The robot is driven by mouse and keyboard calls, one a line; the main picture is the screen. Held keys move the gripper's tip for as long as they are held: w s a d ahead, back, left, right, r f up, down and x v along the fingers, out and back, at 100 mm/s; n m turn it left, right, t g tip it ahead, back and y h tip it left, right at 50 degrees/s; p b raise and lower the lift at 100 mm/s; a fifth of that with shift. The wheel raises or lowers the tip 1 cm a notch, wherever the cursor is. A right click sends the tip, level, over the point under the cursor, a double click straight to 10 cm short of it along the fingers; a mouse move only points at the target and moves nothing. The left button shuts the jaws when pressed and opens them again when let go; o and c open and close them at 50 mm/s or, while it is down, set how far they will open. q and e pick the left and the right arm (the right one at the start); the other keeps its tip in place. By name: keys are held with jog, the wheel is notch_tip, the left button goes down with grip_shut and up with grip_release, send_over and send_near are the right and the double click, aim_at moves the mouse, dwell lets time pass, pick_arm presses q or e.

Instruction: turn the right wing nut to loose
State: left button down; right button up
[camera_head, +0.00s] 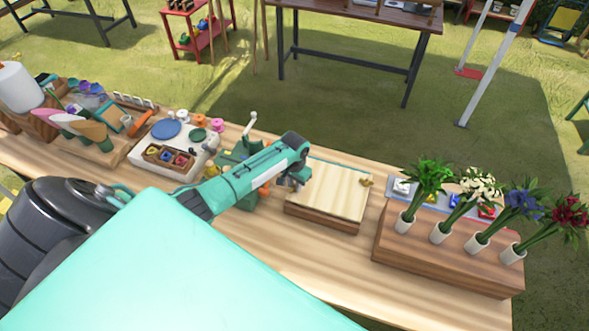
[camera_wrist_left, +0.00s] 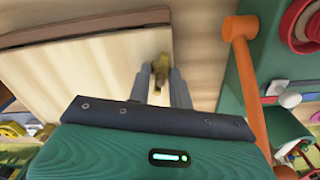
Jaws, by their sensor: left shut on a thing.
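A flower press with a pale wooden top board (camera_head: 330,188) lies on the table. A small brass wing nut (camera_head: 366,181) stands at the board's right edge in the head view, with no gripper near it. My left gripper (camera_head: 295,181) is at the board's left edge, pointing down. In the left wrist view, the left gripper's fingers (camera_wrist_left: 161,86) are shut on another brass wing nut (camera_wrist_left: 160,66) at the board's edge. The head view hides this nut behind the gripper. My right gripper is not in view.
A green device with an orange handle (camera_wrist_left: 245,75) stands close beside the left gripper. To the right, a wooden stand (camera_head: 440,255) holds several white vases of flowers. Trays of tools and a white board (camera_head: 165,157) stand left. Bare table (camera_head: 310,260) lies before the press.

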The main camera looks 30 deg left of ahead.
pick_arm(q)
jog(key=n, duration=0.5)
jog(key=shift+s+f+n, duration=0.1)
jog(key=shift+f+n, duration=0.05)
jog(key=shift+n, duration=0.25)
jog(key=n, duration=1)
jog(key=shift+d+n, duration=0.1)
jog(key=shift+n, duration=2.6)
